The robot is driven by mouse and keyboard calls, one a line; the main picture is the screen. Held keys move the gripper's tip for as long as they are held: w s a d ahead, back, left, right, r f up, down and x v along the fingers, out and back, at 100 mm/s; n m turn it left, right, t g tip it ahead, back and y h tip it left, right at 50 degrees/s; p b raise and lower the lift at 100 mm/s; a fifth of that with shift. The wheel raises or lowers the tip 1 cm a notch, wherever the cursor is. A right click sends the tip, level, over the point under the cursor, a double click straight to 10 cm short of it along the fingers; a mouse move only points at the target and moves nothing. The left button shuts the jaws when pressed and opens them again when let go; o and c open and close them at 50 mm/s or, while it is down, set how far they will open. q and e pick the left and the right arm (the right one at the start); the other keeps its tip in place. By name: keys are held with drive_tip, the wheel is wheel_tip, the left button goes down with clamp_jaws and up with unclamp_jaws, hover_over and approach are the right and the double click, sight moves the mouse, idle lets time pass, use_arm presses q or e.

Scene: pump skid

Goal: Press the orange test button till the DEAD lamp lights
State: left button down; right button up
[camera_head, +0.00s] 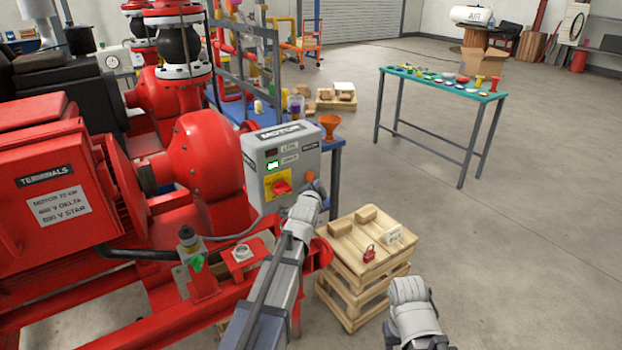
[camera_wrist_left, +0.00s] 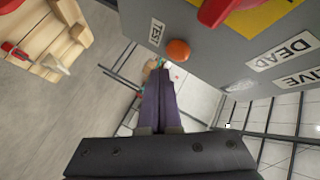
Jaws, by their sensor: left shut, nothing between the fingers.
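The grey motor box (camera_head: 255,150) carries a red switch on a yellow plate. The orange test button (camera_wrist_left: 178,51) is beside the TEST label in the left wrist view. My left gripper (camera_wrist_left: 162,75) is shut and empty, with its fingertips close to the button; I cannot tell whether they touch it. In the head view my left wrist hides the fingertips. The DEAD label (camera_wrist_left: 285,50) and LIVE label (camera_wrist_left: 302,78) show on the box. In the head view, a pale green lamp (camera_head: 272,165) glows beside the lower label, which looks like DEAD. A dark lamp (camera_head: 271,153) is above it.
A wooden pallet stack (camera_head: 350,285) with blocks and a red padlock (camera_head: 369,254) stands right of the box. Red pump parts (camera_head: 205,150) crowd the left. A green-topped table (camera_head: 440,82) stands farther back; the floor between is clear.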

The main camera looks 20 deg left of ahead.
use_arm(q)
drive_tip(key=shift+s+d, duration=1.3)
drive_tip(key=shift+d, duration=0.3)
drive_tip(key=s+d+f+n+g+h+p, duration=0.1)
drive_tip(key=s+d+f+n+g+p, duration=0.15)
drive_tip(key=s+d+g+p, duration=0.35)
drive_tip(key=s+d+f+n+g+p, duration=0.1)
drive_tip(key=s+d+f, duration=0.25)
drive_tip(key=s, duration=0.45)
drive_tip(key=s+d+n+g+p, duration=0.1)
drive_tip(key=s+d+g+p, duration=0.1)
drive_tip(key=s, duration=0.8)
drive_tip(key=s+d+r+n+g+p, duration=0.1)
drive_tip(key=s+d+g+p, duration=0.2)
drive_tip(key=s+g, duration=0.3)
drive_tip(key=s+d, duration=0.1)
drive_tip(key=s, duration=0.3)
drive_tip(key=shift+d+n, duration=0.2)
drive_tip(key=shift+n, duration=0.15)
